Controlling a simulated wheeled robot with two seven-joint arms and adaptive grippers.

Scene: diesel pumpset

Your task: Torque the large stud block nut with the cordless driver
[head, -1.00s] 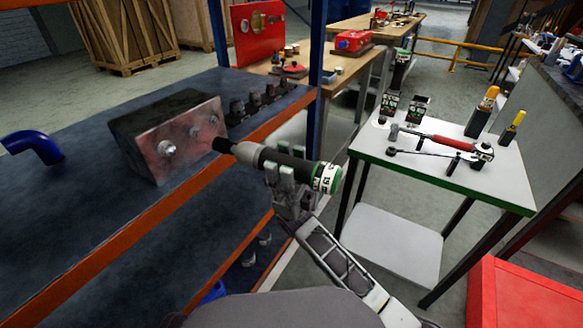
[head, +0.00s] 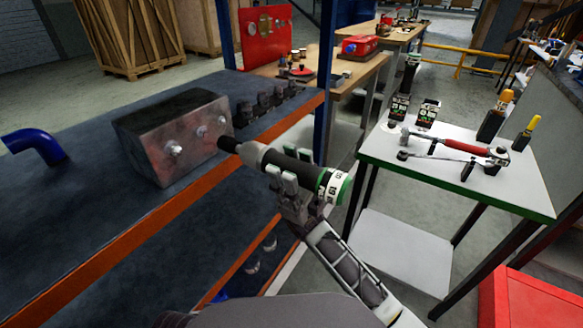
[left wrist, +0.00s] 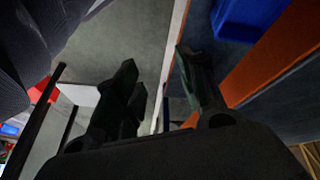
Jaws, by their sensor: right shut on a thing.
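The stud block (head: 172,138) is a grey metal block with a reddish worn face, standing on the dark shelf in the head view. Its large nut (head: 176,150) protrudes from the front face, with smaller studs to its right. My right gripper (head: 282,180) is shut on the cordless driver (head: 290,168), a dark cylinder with a green and white end. The driver's dark socket points left, close to the block's right end; I cannot tell whether it touches. My left gripper (left wrist: 158,90) shows only in the left wrist view, open and empty.
A blue elbow pipe (head: 36,144) lies at the shelf's left. The shelf's orange edge (head: 150,222) and blue post (head: 328,70) are near the driver. A white table (head: 450,190) with tools stands right. A blue bin (left wrist: 240,18) shows in the left wrist view.

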